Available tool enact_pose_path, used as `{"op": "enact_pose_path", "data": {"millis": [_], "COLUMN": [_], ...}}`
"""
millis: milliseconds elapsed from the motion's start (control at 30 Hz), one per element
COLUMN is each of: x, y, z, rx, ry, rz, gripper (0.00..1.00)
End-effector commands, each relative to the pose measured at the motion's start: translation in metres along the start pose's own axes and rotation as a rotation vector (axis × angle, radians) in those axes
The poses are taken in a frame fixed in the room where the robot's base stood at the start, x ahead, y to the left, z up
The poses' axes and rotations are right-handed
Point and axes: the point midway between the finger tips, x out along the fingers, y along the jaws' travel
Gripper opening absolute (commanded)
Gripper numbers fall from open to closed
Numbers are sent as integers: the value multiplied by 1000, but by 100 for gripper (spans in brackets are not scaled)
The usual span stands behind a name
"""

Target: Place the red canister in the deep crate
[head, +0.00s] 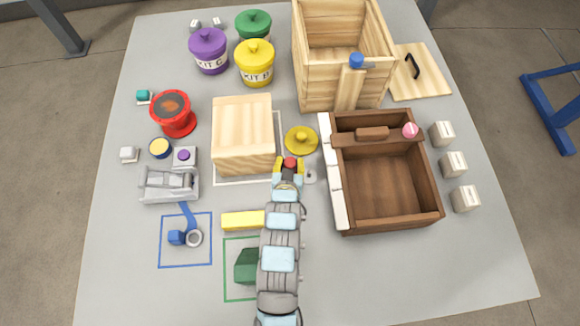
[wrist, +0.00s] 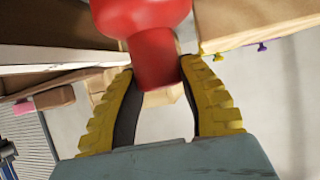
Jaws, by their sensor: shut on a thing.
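The red canister (wrist: 150,45) is between the fingers of my gripper (wrist: 162,100) in the wrist view. The fingers are shut on its narrower part, and its wider rounded part lies beyond them, cut by the top edge. In the head view only a small red patch of it (head: 290,162) shows at the tip of my gripper (head: 288,173), just below the yellow lid (head: 301,140). The tall light-wood crate (head: 311,85) stands at the back, open at the top. My gripper is in front of it, well apart from it.
An open brown crate (head: 385,190) stands right of my gripper, and a light-wood box (head: 243,130) stands left. A wooden lid (head: 418,72) lies beside the tall crate. Purple (head: 208,52), green (head: 253,25) and yellow (head: 255,65) canisters and a red pot (head: 173,113) stand left.

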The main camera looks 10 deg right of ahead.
Motion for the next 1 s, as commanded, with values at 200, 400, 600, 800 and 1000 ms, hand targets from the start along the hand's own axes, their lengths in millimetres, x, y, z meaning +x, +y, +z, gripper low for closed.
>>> {"op": "enact_pose_path", "data": {"millis": [200,400,600,800,1000], "x": [11,17,17,18,18], "y": [0,0,0,0,0], "z": [18,30,29,32,33], "rx": [1,1,1,1,1], "ry": [3,5,5,3,2], "rz": [0,0,0,0,0], "gripper": [0,0,0,57,62]}}
